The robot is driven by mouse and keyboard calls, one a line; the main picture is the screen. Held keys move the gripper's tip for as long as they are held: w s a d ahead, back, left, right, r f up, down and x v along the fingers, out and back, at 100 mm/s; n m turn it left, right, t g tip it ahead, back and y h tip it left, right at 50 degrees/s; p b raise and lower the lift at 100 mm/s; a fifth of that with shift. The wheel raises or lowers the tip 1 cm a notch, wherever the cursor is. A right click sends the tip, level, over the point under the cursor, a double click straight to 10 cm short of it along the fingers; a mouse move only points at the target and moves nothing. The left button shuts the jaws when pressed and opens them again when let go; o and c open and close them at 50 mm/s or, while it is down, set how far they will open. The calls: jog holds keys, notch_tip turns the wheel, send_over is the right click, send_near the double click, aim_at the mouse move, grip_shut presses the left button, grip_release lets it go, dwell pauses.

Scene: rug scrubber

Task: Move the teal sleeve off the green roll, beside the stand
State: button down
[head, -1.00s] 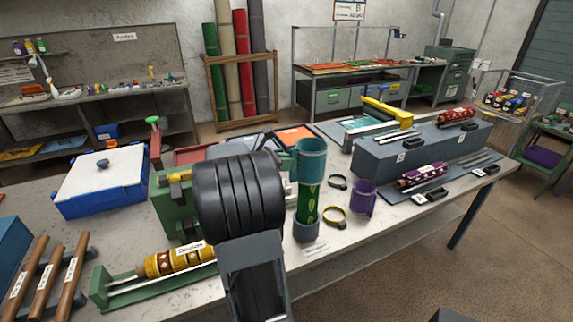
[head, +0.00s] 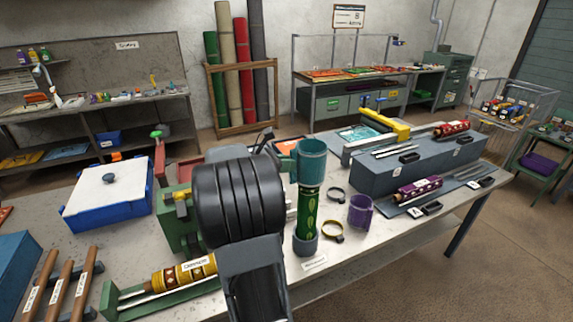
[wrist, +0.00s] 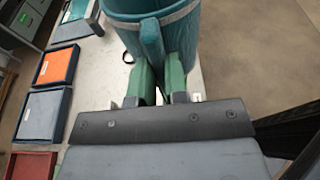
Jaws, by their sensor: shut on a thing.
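The teal sleeve (head: 313,162) is upright at the top of the green roll (head: 307,214), in line with it. The roll stands upright in a grey round stand (head: 305,246) on the table. More of the roll shows below the sleeve's lower edge; how much is still inside the sleeve is hidden. In the wrist view, my gripper (wrist: 160,72) is shut on the upright tab of the teal sleeve (wrist: 186,32), with a green finger on each side. In the head view my black arm hides most of the gripper.
A small label (head: 314,263) lies in front. A long grey block (head: 400,172) is behind. Some bare table shows around the rings.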

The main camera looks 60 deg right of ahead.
aim_at(292, 150)
notch_tip(292, 150, up, 2)
jog(key=shift+r+p, duration=0.1)
jog(key=shift+p, duration=0.5)
jog(key=shift+r, duration=1.1)
jog(key=shift+r, duration=0.1)
